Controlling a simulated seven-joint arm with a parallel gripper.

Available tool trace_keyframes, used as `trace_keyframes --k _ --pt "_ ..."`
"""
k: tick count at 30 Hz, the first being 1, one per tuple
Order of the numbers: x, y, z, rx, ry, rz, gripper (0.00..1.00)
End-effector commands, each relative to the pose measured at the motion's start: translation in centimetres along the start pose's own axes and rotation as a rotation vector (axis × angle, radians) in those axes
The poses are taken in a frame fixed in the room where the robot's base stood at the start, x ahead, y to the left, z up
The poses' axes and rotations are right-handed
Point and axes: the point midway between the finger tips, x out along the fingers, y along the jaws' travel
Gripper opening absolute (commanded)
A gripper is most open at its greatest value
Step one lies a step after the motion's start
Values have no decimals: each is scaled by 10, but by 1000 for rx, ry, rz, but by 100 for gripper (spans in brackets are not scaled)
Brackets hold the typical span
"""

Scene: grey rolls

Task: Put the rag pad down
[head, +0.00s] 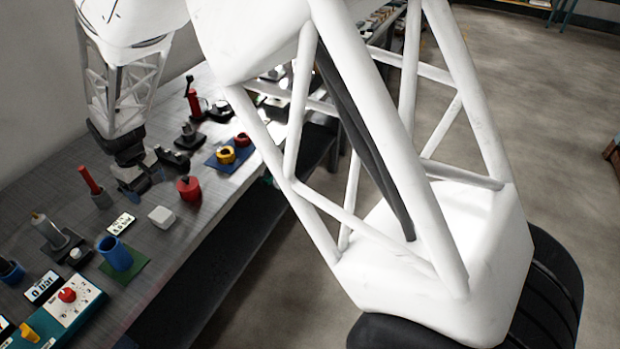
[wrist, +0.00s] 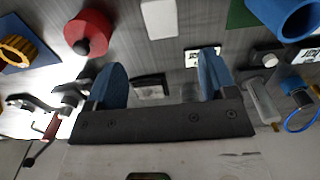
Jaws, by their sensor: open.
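A small white block with rounded edges (head: 161,217), the likeliest rag pad, rests on the grey bench. In the wrist view the white block (wrist: 160,18) shows at the top edge, beyond the fingertips and apart from them. My gripper (head: 132,186) is low over the bench, behind the block in the head view. In the wrist view my gripper (wrist: 162,72) has its two blue fingers spread wide. A small dark and pale item (wrist: 150,88) shows between them; I cannot tell what it is or whether it is touched.
A red knobbed cylinder (head: 188,190) stands right of the block. A blue cup (head: 115,254) stands on a green mat in front. A red-handled tool in a holder (head: 93,183) and a small display (head: 120,223) are to the left. Bare bench (head: 150,258) lies near the front edge.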

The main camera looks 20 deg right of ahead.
Motion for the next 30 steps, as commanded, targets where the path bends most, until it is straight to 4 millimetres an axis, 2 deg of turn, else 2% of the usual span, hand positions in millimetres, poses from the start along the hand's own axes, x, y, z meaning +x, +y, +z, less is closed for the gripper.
trace_keyframes --k 5,11,21,30 --pt "-16 11 15 27 10 3 78" --pt "-51 35 55 95 29 8 78" --pt "-120 74 157 253 77 25 78" --pt "-161 89 253 394 113 40 78"
